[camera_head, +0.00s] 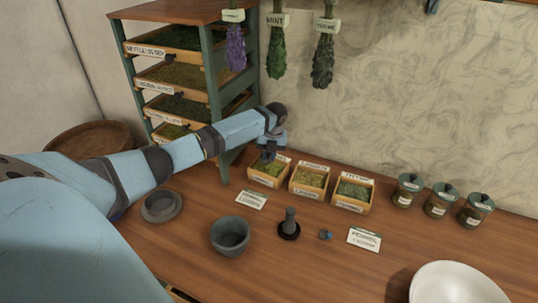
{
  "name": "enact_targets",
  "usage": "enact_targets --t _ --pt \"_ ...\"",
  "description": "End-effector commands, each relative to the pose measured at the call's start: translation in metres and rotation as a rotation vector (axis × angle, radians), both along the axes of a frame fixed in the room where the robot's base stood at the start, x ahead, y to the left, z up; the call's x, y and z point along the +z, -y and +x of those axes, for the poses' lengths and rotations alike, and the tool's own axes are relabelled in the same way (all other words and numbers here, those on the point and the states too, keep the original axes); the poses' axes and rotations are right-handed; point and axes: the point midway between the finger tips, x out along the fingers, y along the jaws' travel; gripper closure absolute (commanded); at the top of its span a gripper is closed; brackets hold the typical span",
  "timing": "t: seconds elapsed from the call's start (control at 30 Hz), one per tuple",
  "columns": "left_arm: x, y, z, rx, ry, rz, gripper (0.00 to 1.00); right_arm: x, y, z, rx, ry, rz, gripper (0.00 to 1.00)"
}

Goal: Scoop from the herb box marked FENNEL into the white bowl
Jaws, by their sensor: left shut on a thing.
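My left gripper (268,155) is at the leftmost of three small wooden herb boxes, low over its back part. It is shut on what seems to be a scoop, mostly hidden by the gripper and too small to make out. The leftmost box (266,181) holds yellow-green herb; the middle box (308,190) and the right box (351,204) hold herbs too. Their labels are too small to read surely. A card (364,239) lying on the table seems to read FENNEL. The white bowl (455,285) is at the bottom right, cut off by the picture's edge. My right gripper is out of view.
A grey mortar (230,236), a dark pestle on a base (289,225) and a small blue-grey piece (325,235) stand in front of the boxes. Three lidded jars (440,200) are at the right. A drawer rack (180,75) stands behind my left arm. Herb bunches hang above.

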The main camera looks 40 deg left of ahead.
Motion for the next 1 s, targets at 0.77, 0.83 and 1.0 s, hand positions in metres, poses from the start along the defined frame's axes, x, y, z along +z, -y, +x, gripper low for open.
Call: enact_targets --t 0.77,0.83,1.0 --pt "-0.057 0.000 0.000 0.000 -0.001 -0.001 1.00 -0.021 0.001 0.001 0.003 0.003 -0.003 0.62" --pt "-0.057 0.000 0.000 0.000 -0.001 -0.001 1.00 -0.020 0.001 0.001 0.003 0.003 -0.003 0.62" --pt "-0.057 0.000 0.000 0.000 -0.001 -0.001 1.00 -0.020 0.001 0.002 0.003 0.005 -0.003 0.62"
